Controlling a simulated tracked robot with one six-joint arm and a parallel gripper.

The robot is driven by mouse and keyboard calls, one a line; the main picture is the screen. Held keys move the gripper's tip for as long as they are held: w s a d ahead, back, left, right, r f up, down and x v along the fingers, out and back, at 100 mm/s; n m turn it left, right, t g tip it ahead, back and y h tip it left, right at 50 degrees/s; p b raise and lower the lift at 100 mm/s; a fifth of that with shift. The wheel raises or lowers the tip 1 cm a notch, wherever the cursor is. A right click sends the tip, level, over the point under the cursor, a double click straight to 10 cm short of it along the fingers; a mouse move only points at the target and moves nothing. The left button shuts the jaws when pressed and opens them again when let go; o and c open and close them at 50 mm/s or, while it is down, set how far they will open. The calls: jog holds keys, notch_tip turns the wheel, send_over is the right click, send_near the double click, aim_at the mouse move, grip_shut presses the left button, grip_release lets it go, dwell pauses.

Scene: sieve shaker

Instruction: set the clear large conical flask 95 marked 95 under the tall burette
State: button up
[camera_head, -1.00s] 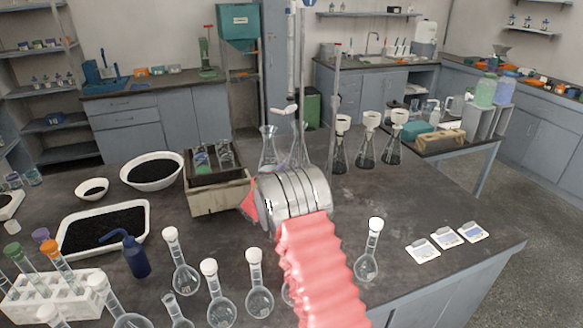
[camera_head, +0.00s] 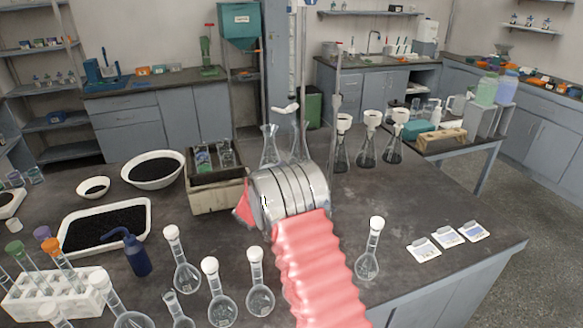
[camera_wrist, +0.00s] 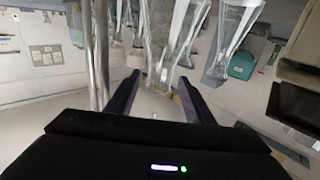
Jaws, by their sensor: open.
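Two clear conical flasks stand behind my wrist in the head view. The left one (camera_head: 270,147) shows most of its body; the right one (camera_head: 297,146) is partly hidden by my wrist. The number 95 is not readable on either. The tall burette (camera_head: 292,60) rises above the right flask, with a white fitting (camera_head: 285,108) low on it. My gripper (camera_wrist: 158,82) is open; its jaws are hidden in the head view. The wrist view looks upside down. One clear flask (camera_wrist: 182,38) shows beyond and between the fingers, another (camera_wrist: 235,38) to its right. Contact is unclear.
Several flasks with white funnels (camera_head: 368,140) stand right of the stand rod (camera_head: 336,95). A box with glassware (camera_head: 217,195) is left of my wrist. Round-bottomed flasks (camera_head: 368,262) line the front. Bare bench lies at the right, near three cards (camera_head: 446,237).

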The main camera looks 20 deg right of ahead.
jog(key=v, duration=0.8)
jog(key=shift+s+a, duration=0.25)
jog(key=shift+a, duration=0.05)
jog(key=shift+r, duration=0.15)
jog(key=a+r+n+t+y, duration=0.25)
jog(key=a+r+y, duration=0.4)
jog(key=r, duration=0.35)
jog(key=s+a+r+n+g+y, duration=0.1)
jog(key=s+a+r+n+y, duration=0.15)
jog(key=s, duration=0.35)
jog(key=s+a+r+n+g+y, duration=0.2)
jog(key=s+a+r+y, duration=0.15)
jog(key=s, duration=0.35)
jog(key=s+d+f+g, duration=0.1)
jog(key=s+g, duration=0.1)
jog(key=s, duration=0.9)
jog(key=s+d+f+n+g, duration=0.1)
jog(key=s+d+f+g, duration=0.1)
jog(key=s, duration=0.9)
jog(key=s+d+f+n+g, duration=0.1)
jog(key=s+f+g, duration=0.1)
jog(key=s, duration=0.9)
jog(key=shift+d+f+g, duration=0.15)
jog(key=shift+d+g, duration=0.05)
jog(key=shift+g, duration=0.15)
